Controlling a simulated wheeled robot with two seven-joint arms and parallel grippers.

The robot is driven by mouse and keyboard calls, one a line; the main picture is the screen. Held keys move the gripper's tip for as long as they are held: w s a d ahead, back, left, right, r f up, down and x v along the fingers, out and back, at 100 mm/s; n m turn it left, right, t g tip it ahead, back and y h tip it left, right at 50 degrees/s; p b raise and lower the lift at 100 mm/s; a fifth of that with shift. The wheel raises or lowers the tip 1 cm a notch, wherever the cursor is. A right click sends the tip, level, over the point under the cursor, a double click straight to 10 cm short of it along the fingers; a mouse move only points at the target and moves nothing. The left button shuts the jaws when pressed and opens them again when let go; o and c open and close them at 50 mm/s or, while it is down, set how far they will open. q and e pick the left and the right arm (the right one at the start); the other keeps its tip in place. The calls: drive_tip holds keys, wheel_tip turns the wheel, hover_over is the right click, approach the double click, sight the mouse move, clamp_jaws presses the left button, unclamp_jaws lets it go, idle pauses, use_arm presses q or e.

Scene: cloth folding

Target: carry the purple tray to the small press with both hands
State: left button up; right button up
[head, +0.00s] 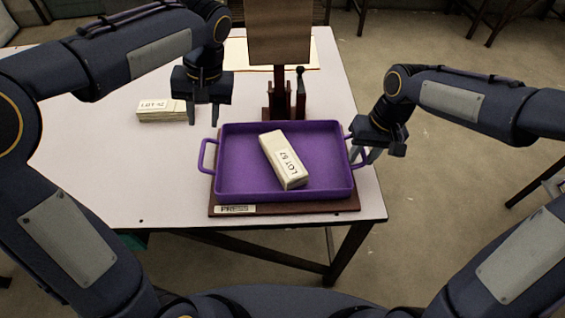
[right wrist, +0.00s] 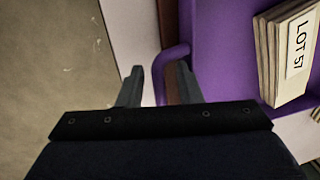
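The purple tray (head: 235,180) rests flat on the brown base board (head: 290,209) of the small press, with a label reading PRESS at its front left. A cream stack with a LOT 57 label (head: 284,160) lies slanted inside the tray. My left gripper (head: 202,115) is open and empty above the table, behind and apart from the tray's left handle (head: 203,155). My right gripper (head: 366,157) is at the tray's right handle. In the right wrist view my right gripper (right wrist: 158,85) has its fingers spread, with the purple handle (right wrist: 163,68) between them, nearer the right finger.
The press's upright post and brown plate (head: 278,35) stand behind the tray, with a dark lever (head: 300,85) beside them. Another cream stack with a LOT label (head: 160,109) lies at the left on the white table (head: 110,160). The table's right edge is close to the tray.

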use_arm(q)
drive_tip(key=shift+r, duration=0.15)
use_arm(e)
wheel_tip(320, 180, up, 12)
drive_tip(key=d, duration=0.2)
drive_tip(key=shift+w, duration=0.15)
drive_tip(key=shift+f, duration=0.1)
